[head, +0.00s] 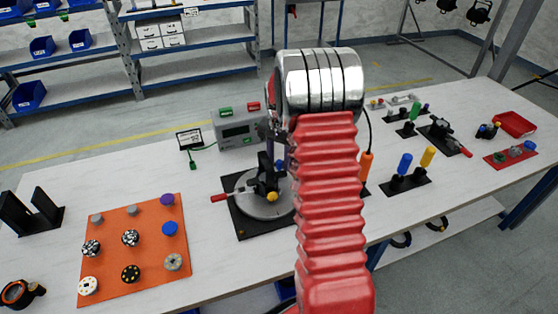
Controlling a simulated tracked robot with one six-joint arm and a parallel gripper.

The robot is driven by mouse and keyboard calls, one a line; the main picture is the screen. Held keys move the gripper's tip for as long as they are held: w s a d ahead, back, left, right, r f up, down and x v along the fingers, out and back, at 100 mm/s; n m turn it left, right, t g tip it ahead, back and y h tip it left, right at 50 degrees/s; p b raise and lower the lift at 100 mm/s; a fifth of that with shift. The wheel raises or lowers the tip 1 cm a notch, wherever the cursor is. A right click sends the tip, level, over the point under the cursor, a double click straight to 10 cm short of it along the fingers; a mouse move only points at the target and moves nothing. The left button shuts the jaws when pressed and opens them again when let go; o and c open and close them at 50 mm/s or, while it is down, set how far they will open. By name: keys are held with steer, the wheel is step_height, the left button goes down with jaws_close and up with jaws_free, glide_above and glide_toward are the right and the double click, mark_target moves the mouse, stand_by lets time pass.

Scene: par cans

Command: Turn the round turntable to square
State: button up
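The round turntable (250,206) is a grey disc on a black square base (241,228), in the middle of the table in the head view. A red-tipped handle (220,197) sticks out from its left side. A dark fixture with a yellow knob (271,196) and blue parts stands on the disc. My red arm covers the right part of the turntable. Part of my gripper (272,138) shows dark above the turntable, left of my arm. Its fingertips are not clear, and I cannot tell whether it touches anything.
An orange mat (148,265) with several knobs and discs lies left. A grey box (236,128) with green and red tops and a small display (189,139) stand behind. Blue and yellow-handled tools (405,165) in a black stand and a red tray (515,124) are right.

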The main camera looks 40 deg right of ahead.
steer(key=shift+c, duration=0.6)
jaws_close()
